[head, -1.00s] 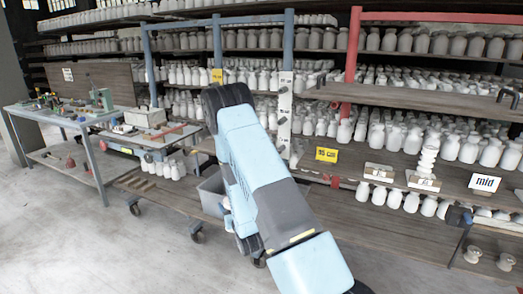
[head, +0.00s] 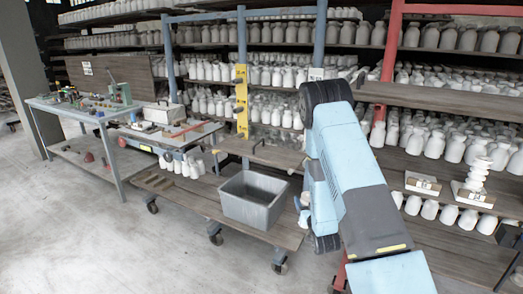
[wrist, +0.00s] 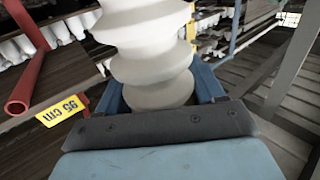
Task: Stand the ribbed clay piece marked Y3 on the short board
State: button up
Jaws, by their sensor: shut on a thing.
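A white ribbed clay piece (wrist: 150,50) stands between the blue fingers of my gripper (wrist: 160,90) in the wrist view. The fingers are shut on it; no Y3 mark shows on the side I see. In the head view my arm hides most of the gripper; a small white part (head: 303,216) shows at the arm's left edge. On the right shelf, a smaller-looking pale board (head: 422,183) lies left of a wider one (head: 473,195). Another white ribbed piece (head: 477,174) stands on the wider board. The boards' markings are too small to read.
A grey bin (head: 253,202) sits on a low wheeled cart (head: 190,196) left of my arm. A red post (head: 386,70) rises beside the shelves of white jars. The wrist view shows a yellow 95 cm sign (wrist: 62,110) and a red tube (wrist: 25,90). The left floor is clear.

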aim_at(279, 158)
jog(key=i, duration=0.85)
